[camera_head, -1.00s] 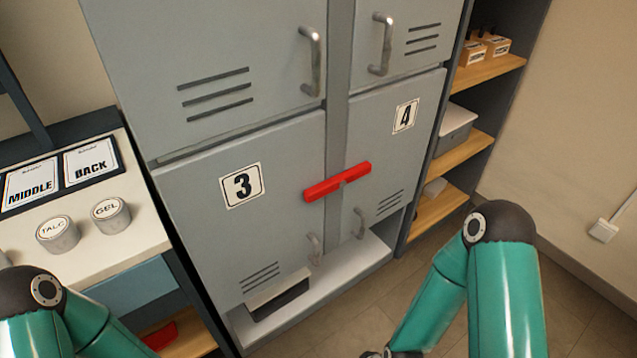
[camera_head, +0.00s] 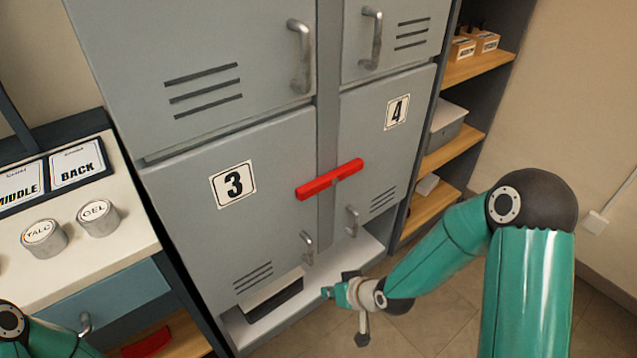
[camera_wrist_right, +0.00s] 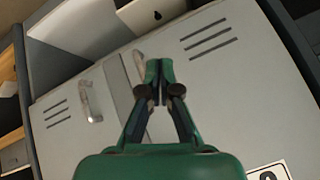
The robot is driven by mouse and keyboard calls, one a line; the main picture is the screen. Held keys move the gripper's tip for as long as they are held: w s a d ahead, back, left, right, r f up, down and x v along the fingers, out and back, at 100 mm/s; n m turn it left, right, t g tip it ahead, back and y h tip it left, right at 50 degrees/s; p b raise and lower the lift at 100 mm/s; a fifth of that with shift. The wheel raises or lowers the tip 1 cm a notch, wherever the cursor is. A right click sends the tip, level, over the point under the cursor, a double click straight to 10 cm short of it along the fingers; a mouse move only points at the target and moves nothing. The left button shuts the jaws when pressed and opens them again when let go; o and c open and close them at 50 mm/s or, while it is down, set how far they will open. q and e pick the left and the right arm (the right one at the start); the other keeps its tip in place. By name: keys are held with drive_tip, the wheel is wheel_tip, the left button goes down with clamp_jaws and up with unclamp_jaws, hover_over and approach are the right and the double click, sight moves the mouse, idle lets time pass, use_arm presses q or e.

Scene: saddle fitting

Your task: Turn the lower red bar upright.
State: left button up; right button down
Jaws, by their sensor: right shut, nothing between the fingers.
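The red bar (camera_head: 329,180) lies nearly level across the seam between lower locker doors 3 (camera_head: 231,235) and 4 (camera_head: 381,135), its right end slightly higher. My right gripper (camera_head: 328,293) is below the bar, in front of the lockers' base, and apart from the bar. In the right wrist view its fingers (camera_wrist_right: 158,75) are shut and empty before the grey doors, and the red bar does not show there. Only part of my left arm shows at the bottom left; its gripper is out of view.
Door handles (camera_head: 307,247) (camera_head: 352,221) stick out below the bar. Upper doors have larger handles (camera_head: 300,56). A counter (camera_head: 90,270) with jars (camera_head: 98,217) stands left, with a red object (camera_head: 147,342) on a shelf below. Open shelves (camera_head: 452,147) stand right.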

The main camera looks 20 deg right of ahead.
drive_tip(key=w+d+r+n+t, duration=0.1)
drive_tip(key=w+d+r+t, duration=0.1)
drive_tip(key=r, duration=0.6)
drive_tip(key=w+d+r+n+t, duration=0.1)
drive_tip(key=w+r, duration=0.3)
drive_tip(key=r, duration=0.4)
drive_tip(key=w+d+r+n+t+y+b, duration=0.1)
drive_tip(key=w+d+r+n+t, duration=0.1)
drive_tip(key=r, duration=0.6)
drive_tip(key=shift+w+d+r+t, duration=0.4)
drive_tip(key=shift+w+d+t, duration=0.1)
drive_tip(key=shift+w+t, duration=0.45)
hover_over(309, 176)
drive_tip(key=s+d, duration=0.1)
drive_tip(key=s, duration=0.3)
wheel_tip(309, 176, down, 2)
drive_tip(key=shift+d+f, duration=0.15)
drive_tip(key=shift+f, duration=0.05)
drive_tip(key=f, duration=0.1)
drive_tip(key=f+b, duration=0.1)
drive_tip(key=f, duration=0.1)
drive_tip(key=shift+w+f, duration=0.1)
drive_tip(key=shift+w, duration=0.25)
drive_tip(key=shift+f, duration=0.45)
